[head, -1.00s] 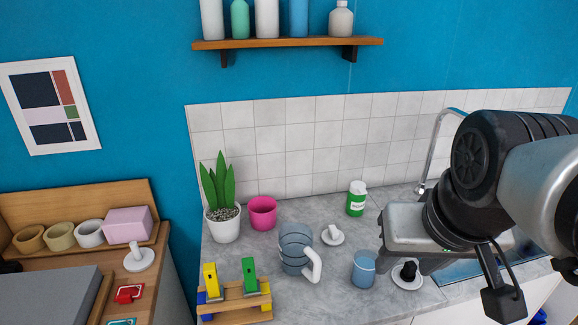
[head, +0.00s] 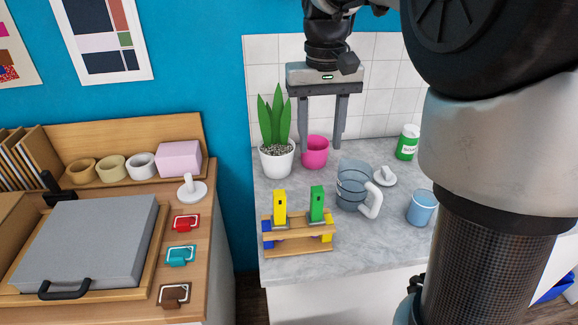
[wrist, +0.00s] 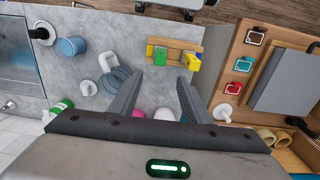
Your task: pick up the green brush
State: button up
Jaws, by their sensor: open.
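The green brush (head: 317,204) stands upright in a small wooden rack (head: 300,244) on the grey counter. A yellow brush (head: 280,206) stands to its left in the same rack. My gripper (head: 321,147) is open and points down, high over the back of the counter, near the plant and pink pot. It is empty and apart from the brush. In the wrist view the green brush (wrist: 160,54) lies a little beyond the open fingertips (wrist: 159,80), with the yellow brush (wrist: 193,62) to its right. The brush's lower part is hidden by the rack.
A blue-grey jug (head: 352,187) with a white handle stands right of the rack. A potted plant (head: 277,160) and pink pot (head: 315,152) are behind. A blue cup (head: 421,208) and green-labelled container (head: 407,143) stand further right. A wooden cabinet (head: 220,240) is at left.

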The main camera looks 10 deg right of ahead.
aim_at(318, 189)
jog(key=f, duration=0.7)
jog(key=f+b, duration=0.1)
jog(key=f, duration=0.3)
jog(key=shift+s+d, duration=0.1)
jog(key=shift+d, duration=0.15)
jog(key=shift+a+f, duration=0.1)
jog(key=shift+f, duration=2.85)
grip_shut()
